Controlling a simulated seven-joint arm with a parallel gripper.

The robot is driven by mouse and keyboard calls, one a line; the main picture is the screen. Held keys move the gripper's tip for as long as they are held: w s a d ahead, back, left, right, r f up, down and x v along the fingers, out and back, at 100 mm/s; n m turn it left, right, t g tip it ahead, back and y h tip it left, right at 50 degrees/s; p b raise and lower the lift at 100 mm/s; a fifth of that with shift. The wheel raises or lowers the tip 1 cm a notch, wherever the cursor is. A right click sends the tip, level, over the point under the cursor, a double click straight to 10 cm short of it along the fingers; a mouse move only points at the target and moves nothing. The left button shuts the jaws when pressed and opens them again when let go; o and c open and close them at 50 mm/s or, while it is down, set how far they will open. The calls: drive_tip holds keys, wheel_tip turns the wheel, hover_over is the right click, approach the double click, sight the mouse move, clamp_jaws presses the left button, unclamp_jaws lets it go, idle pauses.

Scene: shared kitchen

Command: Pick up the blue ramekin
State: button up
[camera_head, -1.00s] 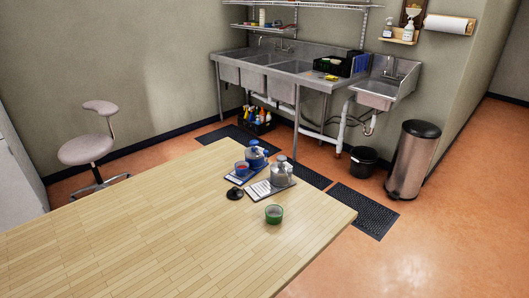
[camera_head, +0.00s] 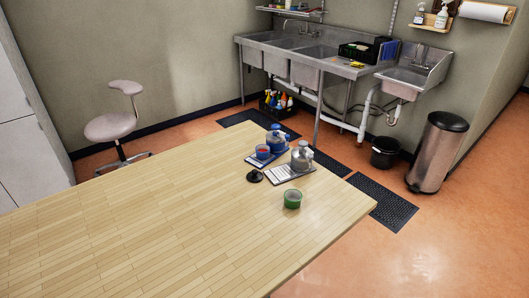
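A small blue ramekin (camera_head: 262,152) with something red in it sits near the far right end of the wooden table (camera_head: 150,215). It appears to rest on a dark clipboard with paper, beside a blue jug-like container (camera_head: 277,137); the exact contact is too small to tell. My gripper is not in view.
A grey jug-like container (camera_head: 301,157) stands on another clipboard (camera_head: 289,172) to the right. A small black object (camera_head: 254,176) and a green cup (camera_head: 292,199) are nearer. The table's left and near parts are clear. A stool (camera_head: 111,127) stands behind the table.

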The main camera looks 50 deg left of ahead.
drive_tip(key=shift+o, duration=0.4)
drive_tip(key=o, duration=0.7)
